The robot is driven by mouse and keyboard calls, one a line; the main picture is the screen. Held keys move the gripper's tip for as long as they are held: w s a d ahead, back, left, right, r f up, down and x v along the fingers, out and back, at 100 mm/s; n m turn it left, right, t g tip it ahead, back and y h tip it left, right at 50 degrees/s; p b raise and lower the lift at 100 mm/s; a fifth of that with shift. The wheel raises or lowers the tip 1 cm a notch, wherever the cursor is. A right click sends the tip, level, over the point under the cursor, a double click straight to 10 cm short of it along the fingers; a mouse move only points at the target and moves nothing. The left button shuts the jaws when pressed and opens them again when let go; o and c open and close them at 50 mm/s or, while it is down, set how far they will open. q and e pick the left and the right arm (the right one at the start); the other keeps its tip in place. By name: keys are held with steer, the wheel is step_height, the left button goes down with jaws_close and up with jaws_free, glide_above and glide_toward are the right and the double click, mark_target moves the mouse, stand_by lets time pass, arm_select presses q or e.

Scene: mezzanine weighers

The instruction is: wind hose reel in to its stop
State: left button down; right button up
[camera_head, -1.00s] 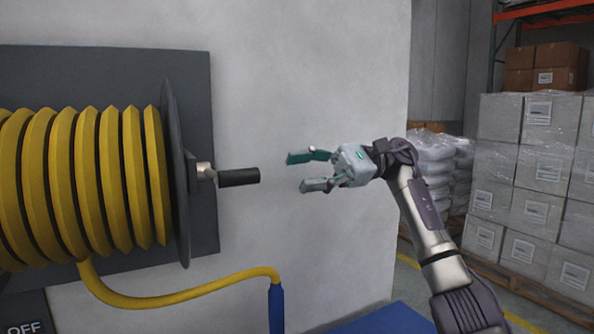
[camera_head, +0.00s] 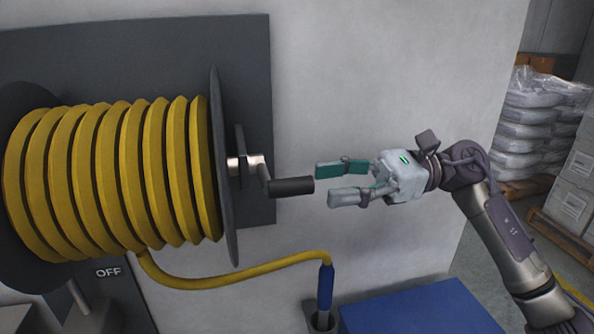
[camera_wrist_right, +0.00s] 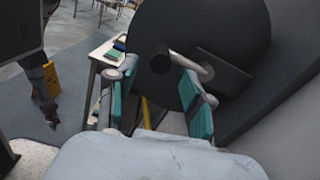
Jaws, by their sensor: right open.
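The hose reel (camera_head: 120,180) is a drum wound with yellow hose between dark discs, on a grey wall plate. Its crank has a metal arm and a black handle (camera_head: 291,186) that points right. My right gripper (camera_head: 336,183) is open and empty, its fingertips just right of the handle's free end. In the right wrist view the handle (camera_wrist_right: 161,60) shows ahead, beyond and roughly between the open fingers (camera_wrist_right: 155,95); contact does not show. The loose hose (camera_head: 240,273) runs to a blue nozzle (camera_head: 326,285) seated in a grey holder.
A blue surface (camera_head: 410,310) lies below my right arm. An OFF label (camera_head: 108,272) and a grey lever post (camera_head: 80,300) are below the reel. Wrapped pallets (camera_head: 540,125) stand at the far right. The wall between reel and arm is bare.

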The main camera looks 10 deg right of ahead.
mark_target(274, 191)
steer(key=a+p, duration=0.2)
steer(key=a, duration=0.3)
steer(key=shift+a+r, duration=0.1)
steer(key=shift+a, duration=0.4)
steer(key=shift+c, duration=0.4)
arm_select(q)
steer(key=r, duration=0.1)
steer(key=w+d, duration=0.1)
steer(key=r, duration=0.1)
steer(key=shift+w+d+r, duration=0.25)
steer(key=shift+w+r, duration=0.05)
steer(key=shift+r, duration=0.05)
arm_select(e)
jaws_close()
